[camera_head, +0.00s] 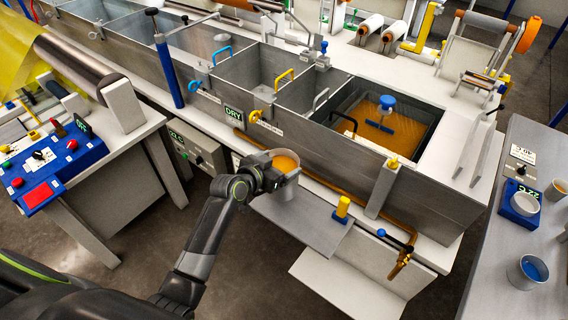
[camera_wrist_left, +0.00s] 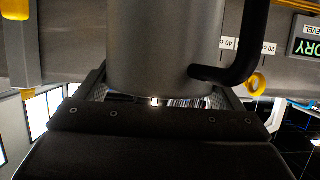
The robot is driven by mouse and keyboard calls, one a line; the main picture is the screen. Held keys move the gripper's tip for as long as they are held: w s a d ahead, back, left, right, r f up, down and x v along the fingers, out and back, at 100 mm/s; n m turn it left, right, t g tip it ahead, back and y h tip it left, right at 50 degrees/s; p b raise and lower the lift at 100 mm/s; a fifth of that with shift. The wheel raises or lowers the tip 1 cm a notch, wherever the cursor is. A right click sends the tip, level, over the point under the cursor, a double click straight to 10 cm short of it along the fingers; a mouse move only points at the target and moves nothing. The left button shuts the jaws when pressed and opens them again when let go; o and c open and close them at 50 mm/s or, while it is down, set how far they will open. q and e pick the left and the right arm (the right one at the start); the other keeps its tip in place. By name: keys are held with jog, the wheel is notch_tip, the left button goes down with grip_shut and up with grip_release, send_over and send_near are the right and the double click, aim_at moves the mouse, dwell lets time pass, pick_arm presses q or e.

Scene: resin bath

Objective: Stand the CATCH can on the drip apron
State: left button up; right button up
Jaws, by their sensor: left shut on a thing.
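A grey metal can (camera_head: 288,188) with orange liquid at its top is held upright in front of the long tank; its lettering cannot be read. My left gripper (camera_head: 268,178) is shut on it from the left. The can (camera_wrist_left: 165,45) fills the middle of the left wrist view, with a black handle on its right, between the fingers of my left gripper (camera_wrist_left: 158,92). A flat grey plate that looks like the drip apron (camera_head: 305,228) juts from the bench front, below the can. Whether the can's base touches it is hidden. My right gripper is not in view.
A brass tap with a blue handle (camera_head: 400,250) is farther right. A lower pale plate (camera_head: 345,285) lies below. The tank (camera_head: 320,145) walls stand behind. The plate's front left looks clear.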

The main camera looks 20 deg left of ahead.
aim_at(290, 170)
pick_arm(q)
jog(key=shift+w+f, duration=0.1)
jog(key=shift+f, duration=2.45)
jog(key=shift+f, duration=0.2)
jog(key=o, duration=1.8)
